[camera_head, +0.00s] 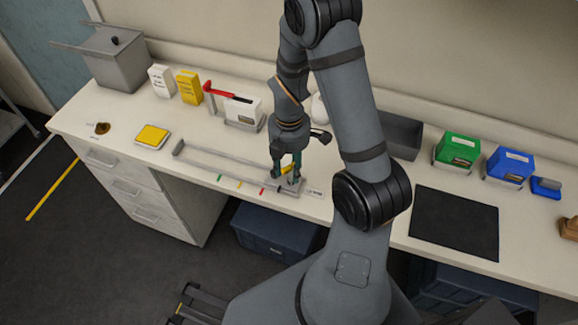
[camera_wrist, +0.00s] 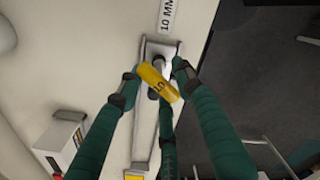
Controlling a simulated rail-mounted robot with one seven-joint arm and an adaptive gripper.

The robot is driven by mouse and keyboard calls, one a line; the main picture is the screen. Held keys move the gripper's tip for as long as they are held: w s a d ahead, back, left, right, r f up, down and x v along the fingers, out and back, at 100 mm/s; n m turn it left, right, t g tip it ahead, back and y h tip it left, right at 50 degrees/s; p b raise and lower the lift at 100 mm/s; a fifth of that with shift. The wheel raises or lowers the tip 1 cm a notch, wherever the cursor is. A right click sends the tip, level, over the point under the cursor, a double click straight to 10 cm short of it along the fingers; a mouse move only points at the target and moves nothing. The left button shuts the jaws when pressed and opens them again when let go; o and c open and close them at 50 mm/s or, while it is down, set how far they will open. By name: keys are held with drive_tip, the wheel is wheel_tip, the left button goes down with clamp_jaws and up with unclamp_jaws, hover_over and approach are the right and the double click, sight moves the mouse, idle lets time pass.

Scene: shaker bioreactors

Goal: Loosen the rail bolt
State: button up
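The rail (camera_head: 215,162) is a long pale metal piece lying on the bench, with an end block (camera_head: 287,188) at its right end. The rail and its end block (camera_wrist: 162,47) also show in the wrist view, below a "10 MM" label (camera_wrist: 167,15). A yellow piece marked "10" (camera_wrist: 158,83) sits slantwise over the end block, between my fingers. A dark round part (camera_wrist: 157,61), perhaps the bolt or a tool shaft, shows beside it. My gripper (camera_head: 287,174) points down with its green fingers around the yellow piece. Whether they press on it is unclear.
Green (camera_head: 457,149) and blue (camera_head: 508,165) bins and a black mat (camera_head: 454,222) lie right. Coloured marks line the front edge.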

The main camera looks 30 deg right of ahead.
drive_tip(key=shift+o, duration=0.5)
drive_tip(key=shift+w+r, duration=0.1)
drive_tip(key=shift+w, duration=0.05)
drive_tip(key=shift+r, duration=0.2)
wheel_tip(320, 180, up, 12)
drive_tip(key=shift+f, duration=0.2)
drive_tip(key=shift+f, duration=0.15)
wheel_tip(320, 180, down, 12)
drive_tip(key=shift+r, duration=0.1)
drive_tip(key=shift+w+m, duration=0.1)
drive_tip(key=shift+m, duration=0.4)
drive_tip(key=shift+d+m, duration=0.1)
drive_tip(key=shift+m, duration=1.1)
